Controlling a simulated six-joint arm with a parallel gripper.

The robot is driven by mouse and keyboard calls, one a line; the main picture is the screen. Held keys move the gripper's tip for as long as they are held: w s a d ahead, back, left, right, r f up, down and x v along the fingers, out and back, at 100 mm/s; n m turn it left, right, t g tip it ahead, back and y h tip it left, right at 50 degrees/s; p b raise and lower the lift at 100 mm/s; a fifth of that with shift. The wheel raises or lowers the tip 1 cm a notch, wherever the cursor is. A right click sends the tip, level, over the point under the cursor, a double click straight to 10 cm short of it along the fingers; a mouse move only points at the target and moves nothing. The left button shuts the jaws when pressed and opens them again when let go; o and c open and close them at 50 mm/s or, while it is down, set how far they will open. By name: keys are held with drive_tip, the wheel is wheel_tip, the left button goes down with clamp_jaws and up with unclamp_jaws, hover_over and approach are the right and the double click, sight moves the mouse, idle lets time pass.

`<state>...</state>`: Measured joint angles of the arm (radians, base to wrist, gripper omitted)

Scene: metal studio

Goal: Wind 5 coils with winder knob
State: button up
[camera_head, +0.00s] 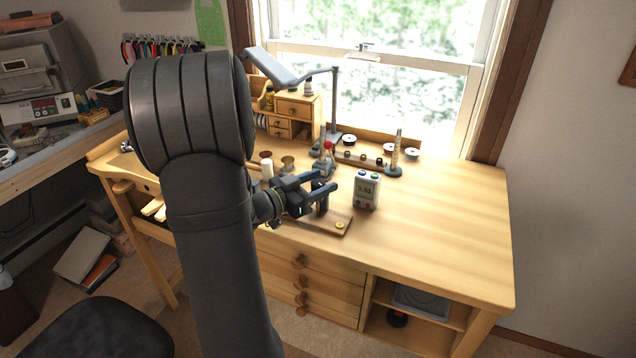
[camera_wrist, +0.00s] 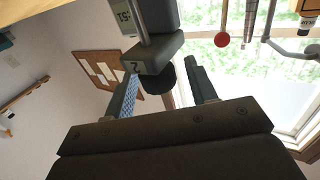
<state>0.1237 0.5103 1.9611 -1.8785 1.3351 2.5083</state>
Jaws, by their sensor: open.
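The winder (camera_head: 321,208) is a dark upright device on a small wooden board (camera_head: 338,230) near the front of the bench, mostly hidden by my gripper in the head view. My gripper (camera_head: 328,189) is at the winder with its jaws apart. In the wrist view, the two fingers of my gripper (camera_wrist: 163,88) stand open on either side of a dark round knob (camera_wrist: 158,80). It sits beneath a grey-green block (camera_wrist: 152,52) labelled "2". I cannot tell whether a finger touches the knob.
A brass disc (camera_head: 340,225) lies on the board. Behind are a red-ball tool (camera_head: 328,146), several spools and a lamp stand (camera_head: 335,100). The right part of the bench (camera_head: 450,215) is clear.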

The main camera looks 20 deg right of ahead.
drive_tip(key=c, duration=1)
drive_tip(key=shift+m+g, duration=0.3)
drive_tip(key=m+g, duration=0.2)
drive_tip(key=g, duration=0.2)
drive_tip(key=shift+h, duration=0.3)
drive_tip(key=shift+m+g+y, duration=0.7)
drive_tip(key=shift+m+g, duration=1.8)
drive_tip(key=shift+g, duration=1.3)
